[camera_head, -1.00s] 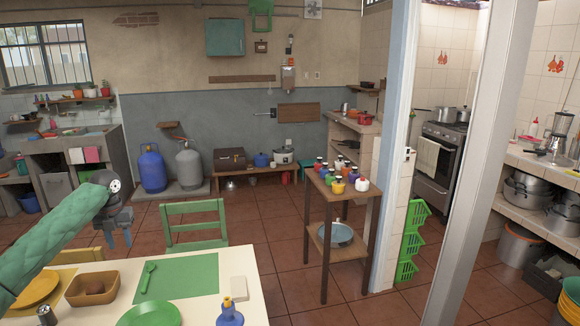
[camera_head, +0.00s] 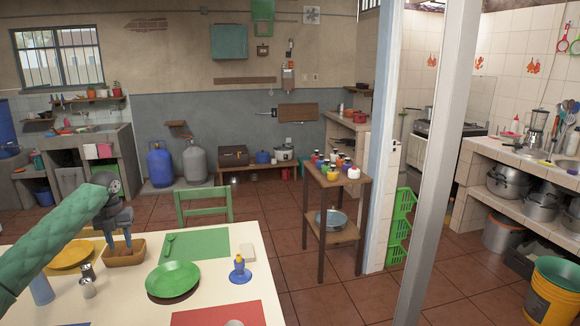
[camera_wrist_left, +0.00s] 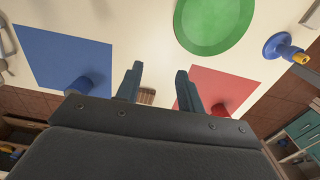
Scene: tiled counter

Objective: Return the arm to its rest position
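My left arm comes in from the left in a green quilted sleeve. My right gripper is not in view.
A green chair (camera_head: 204,205) stands behind the table. A wooden stand (camera_head: 335,190) with several jars is right of it. A white post (camera_head: 440,170) rises at the right. Floor between is clear.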

